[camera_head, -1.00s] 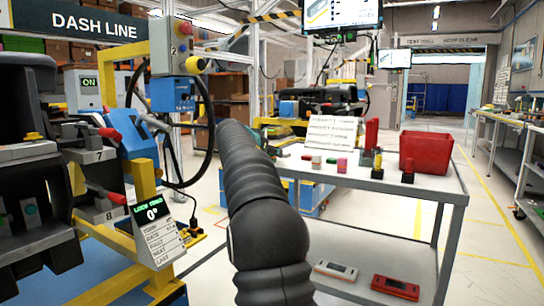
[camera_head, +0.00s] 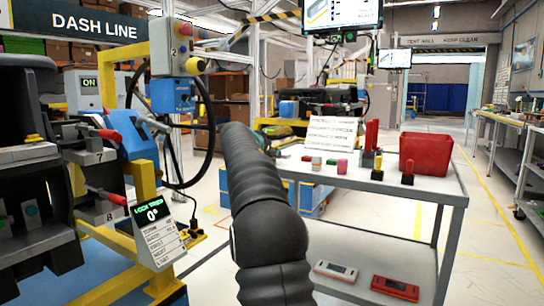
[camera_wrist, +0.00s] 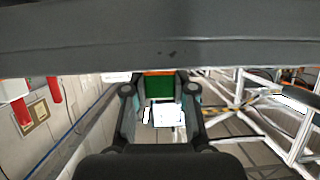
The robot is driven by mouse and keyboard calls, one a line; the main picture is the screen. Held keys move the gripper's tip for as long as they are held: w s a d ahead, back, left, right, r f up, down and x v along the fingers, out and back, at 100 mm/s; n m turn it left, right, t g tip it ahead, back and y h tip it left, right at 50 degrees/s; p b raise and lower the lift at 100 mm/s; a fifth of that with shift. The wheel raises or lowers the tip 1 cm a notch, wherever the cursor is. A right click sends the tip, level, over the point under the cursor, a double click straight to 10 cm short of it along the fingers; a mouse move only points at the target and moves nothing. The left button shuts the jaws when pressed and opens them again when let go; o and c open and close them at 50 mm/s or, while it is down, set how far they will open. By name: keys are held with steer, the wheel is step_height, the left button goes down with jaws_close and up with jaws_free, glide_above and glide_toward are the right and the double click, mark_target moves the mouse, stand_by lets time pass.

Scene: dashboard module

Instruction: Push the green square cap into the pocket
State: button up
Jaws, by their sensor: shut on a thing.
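In the wrist view my gripper (camera_wrist: 159,86) is shut on a green square piece (camera_wrist: 159,84), which looks like the green cap. The piece sits between the two fingertips, just below a wide dark grey surface (camera_wrist: 160,42) that crosses the top of the picture. I cannot tell whether it touches that surface. In the head view my black arm reaches away from me, and the gripper is mostly hidden behind it. The dark dashboard module (camera_head: 40,165) stands at the left with a small teal piece (camera_head: 30,210) in it. I cannot make out the pocket.
A grey cart (camera_head: 395,190) at the right carries a red bin (camera_head: 426,153), small coloured blocks and a white sign (camera_head: 333,132). Two devices lie on its lower shelf. A yellow frame with a tilted display (camera_head: 157,232) stands at the left. Floor at the far right is clear.

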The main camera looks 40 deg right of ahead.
steer(key=shift+r, duration=0.65)
step_height(320, 180, up, 3)
steer(key=shift+p, duration=0.55)
steer(key=s+d+r, duration=0.1)
steer(key=s+r, duration=0.2)
steer(key=s, duration=0.2)
steer(key=s+d+r+b, duration=0.1)
steer(key=s+r, duration=0.2)
steer(key=s, duration=0.3)
steer(key=shift+s+d+r, duration=0.15)
steer(key=shift+s+r, duration=0.1)
steer(key=shift+r, duration=0.05)
steer(key=shift+s, duration=0.1)
